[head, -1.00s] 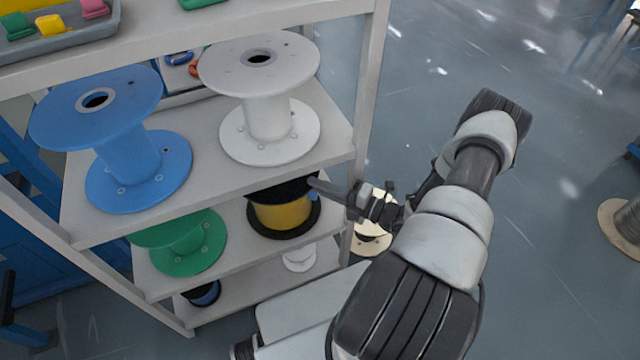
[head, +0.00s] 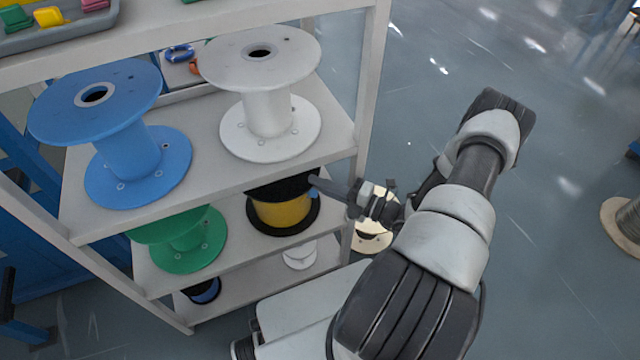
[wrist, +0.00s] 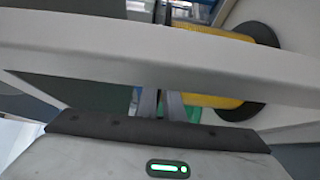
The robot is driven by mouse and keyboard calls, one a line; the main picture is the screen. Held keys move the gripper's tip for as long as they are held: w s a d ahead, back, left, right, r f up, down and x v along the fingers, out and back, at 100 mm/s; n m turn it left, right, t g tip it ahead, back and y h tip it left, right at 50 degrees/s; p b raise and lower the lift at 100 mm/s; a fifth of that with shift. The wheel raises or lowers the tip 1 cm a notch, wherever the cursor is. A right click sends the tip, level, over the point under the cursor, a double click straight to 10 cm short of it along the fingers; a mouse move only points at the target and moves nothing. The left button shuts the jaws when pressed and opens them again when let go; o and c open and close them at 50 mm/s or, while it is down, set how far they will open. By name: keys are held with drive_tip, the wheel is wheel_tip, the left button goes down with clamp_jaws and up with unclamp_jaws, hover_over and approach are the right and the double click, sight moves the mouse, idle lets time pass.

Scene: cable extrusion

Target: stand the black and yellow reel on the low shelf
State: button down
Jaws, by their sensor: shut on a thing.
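The black and yellow reel (head: 281,212) is upright in the head view, at the right end of the shelf under the blue and white reels. Its lower black flange appears to rest on that low shelf (head: 228,262). The upper shelf hides part of its top flange. My gripper (head: 316,186) reaches in from the right and is shut at the right side of the top flange. In the wrist view the reel (wrist: 212,100) shows behind a pale shelf bar, with its yellow winding and a black flange. The fingers (wrist: 162,102) are partly hidden by that bar.
A green reel (head: 185,248) stands left on the same shelf. A blue reel (head: 132,150) and white reel (head: 268,112) stand above. The shelf post (head: 370,100) is close to my gripper. Small reels sit on the bottom shelf.

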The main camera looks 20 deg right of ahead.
drive_tip(key=shift+f, duration=0.1)
drive_tip(key=c, duration=1.8)
unclamp_jaws()
drive_tip(key=shift+f, duration=0.1)
drive_tip(key=shift+s, duration=0.1)
drive_tip(key=v, duration=0.8)
drive_tip(key=p+v, duration=0.1)
drive_tip(key=v, duration=0.8)
drive_tip(key=shift+s+d+r, duration=0.1)
drive_tip(key=shift+r, duration=0.15)
